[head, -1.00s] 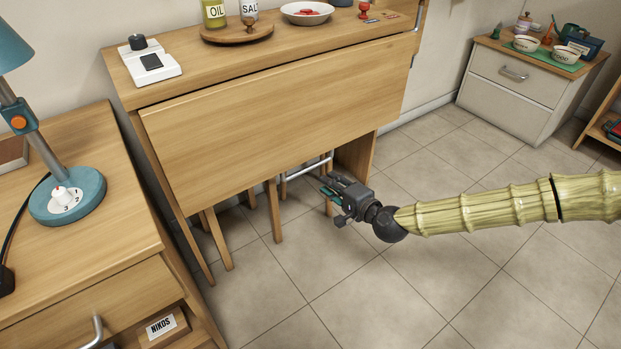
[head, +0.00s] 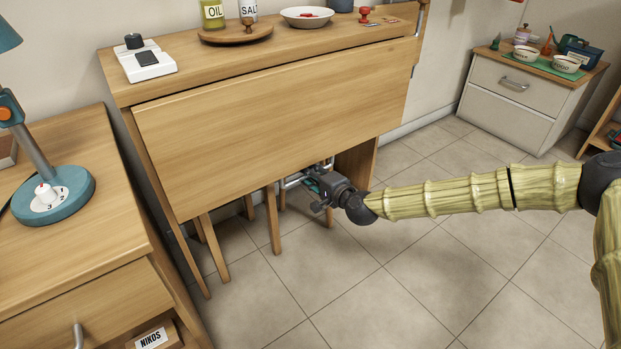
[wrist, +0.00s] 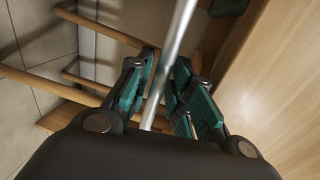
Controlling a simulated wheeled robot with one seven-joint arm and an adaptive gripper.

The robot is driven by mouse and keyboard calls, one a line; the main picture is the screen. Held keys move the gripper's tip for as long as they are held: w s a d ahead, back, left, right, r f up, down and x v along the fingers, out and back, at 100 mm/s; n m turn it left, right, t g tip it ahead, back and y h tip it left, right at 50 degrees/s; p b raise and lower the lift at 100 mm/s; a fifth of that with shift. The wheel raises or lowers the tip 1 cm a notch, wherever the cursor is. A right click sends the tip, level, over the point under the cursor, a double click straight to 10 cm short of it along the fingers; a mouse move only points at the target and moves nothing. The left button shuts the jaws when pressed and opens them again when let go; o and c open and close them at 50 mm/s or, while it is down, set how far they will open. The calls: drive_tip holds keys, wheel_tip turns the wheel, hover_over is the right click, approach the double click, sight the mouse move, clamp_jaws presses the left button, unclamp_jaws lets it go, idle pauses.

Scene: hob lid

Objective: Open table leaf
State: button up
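The table leaf (head: 270,120) is a wide wooden panel hanging down steeply from the front of the wooden table top (head: 290,55). In the wrist view the wooden surface at the right (wrist: 275,90) appears to be its near part. My gripper (head: 313,186) is low, at the leaf's lower edge toward its right end. A metal bar (head: 291,182) shows beside it under the leaf. In the wrist view the bar (wrist: 181,25) runs between the green-padded fingers of my gripper (wrist: 166,78). The fingers stand apart around the bar, with a narrow gap left.
An oil bottle (head: 212,14), a bowl (head: 307,16) and a white switch box (head: 147,62) stand on the top. Wooden legs (head: 273,220) stand below. A desk with a blue lamp (head: 54,195) is at left. The tiled floor (head: 400,290) in front is clear.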

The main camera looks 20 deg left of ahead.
drive_tip(key=shift+w+a, duration=0.1)
drive_tip(key=shift+a, duration=0.05)
clamp_jaws()
drive_tip(key=shift+r, duration=0.1)
